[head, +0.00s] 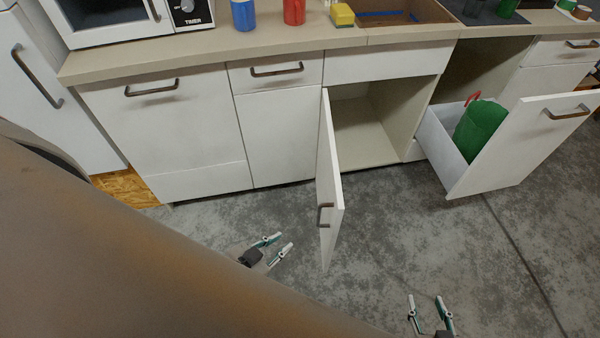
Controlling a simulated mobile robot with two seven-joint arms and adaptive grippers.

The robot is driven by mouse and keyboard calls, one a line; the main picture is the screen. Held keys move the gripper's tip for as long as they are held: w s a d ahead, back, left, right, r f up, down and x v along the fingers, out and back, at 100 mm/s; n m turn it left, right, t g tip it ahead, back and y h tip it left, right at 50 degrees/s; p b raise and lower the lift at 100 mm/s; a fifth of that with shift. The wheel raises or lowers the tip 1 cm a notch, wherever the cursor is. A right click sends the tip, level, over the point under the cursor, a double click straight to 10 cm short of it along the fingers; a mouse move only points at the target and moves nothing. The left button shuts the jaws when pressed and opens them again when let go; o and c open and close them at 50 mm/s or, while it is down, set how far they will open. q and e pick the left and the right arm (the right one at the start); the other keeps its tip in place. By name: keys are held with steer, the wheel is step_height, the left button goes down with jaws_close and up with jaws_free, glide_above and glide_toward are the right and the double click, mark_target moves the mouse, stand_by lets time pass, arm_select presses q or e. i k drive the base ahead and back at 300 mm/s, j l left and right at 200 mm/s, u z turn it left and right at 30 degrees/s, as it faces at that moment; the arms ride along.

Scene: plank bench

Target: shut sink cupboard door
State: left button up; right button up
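The sink cupboard door (328,185) is a white panel swung wide open toward me, with a bar handle (324,214) near its free edge. Behind it the cupboard interior (366,128) is open and looks empty. My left gripper (279,244) is open and empty, to the left of the door and apart from it. My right gripper (425,300) is open and empty, low in the picture and to the right of the door, over the floor.
To the right, a white pull-out drawer (520,148) stands open and holds a green bin (481,130) with a red handle. The countertop (340,38) carries a microwave (135,16), a blue mug (243,15) and a red mug (294,11). The grey floor (390,235) between is clear.

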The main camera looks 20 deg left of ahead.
mark_target(331, 208)
steer(key=i+j+u, duration=0.1)
steer(key=j, duration=0.25)
steer(key=i+j+u, duration=0.1)
steer(key=i+j, duration=0.15)
steer(key=k+j+z, duration=0.25)
steer(key=j+z, duration=0.15)
steer(key=k+j+z, duration=0.4)
steer(key=j, duration=0.15)
steer(key=i, duration=0.1)
